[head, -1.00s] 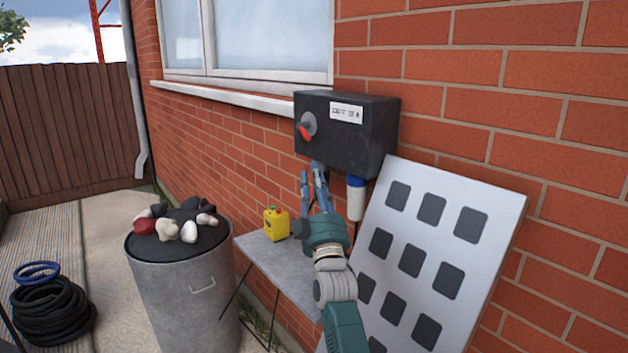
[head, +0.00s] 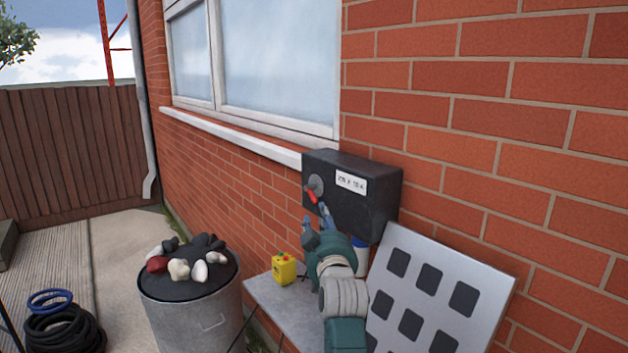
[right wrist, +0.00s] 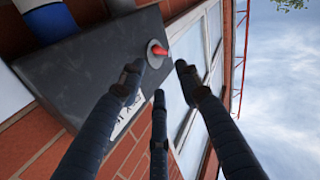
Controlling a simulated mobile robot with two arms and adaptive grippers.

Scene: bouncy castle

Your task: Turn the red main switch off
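The red main switch is a red handle (head: 310,196) on a round grey plate, on the left end of a black box (head: 352,205) on the brick wall. The handle also shows in the right wrist view (right wrist: 159,50), just beyond the fingertips. My right gripper (head: 317,215) is just below the switch, with its fingers pointing up toward it. In the right wrist view its fingers (right wrist: 158,78) are spread apart with nothing between them. I cannot tell whether a fingertip touches the handle. My left gripper is not in view.
Under the box is a small grey table (head: 270,300) with a yellow canister (head: 284,268). A white panel with dark squares (head: 475,268) leans on the wall at right. A metal bin (head: 195,315) topped with stones stands at left. A window sill (head: 235,139) runs left of the box.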

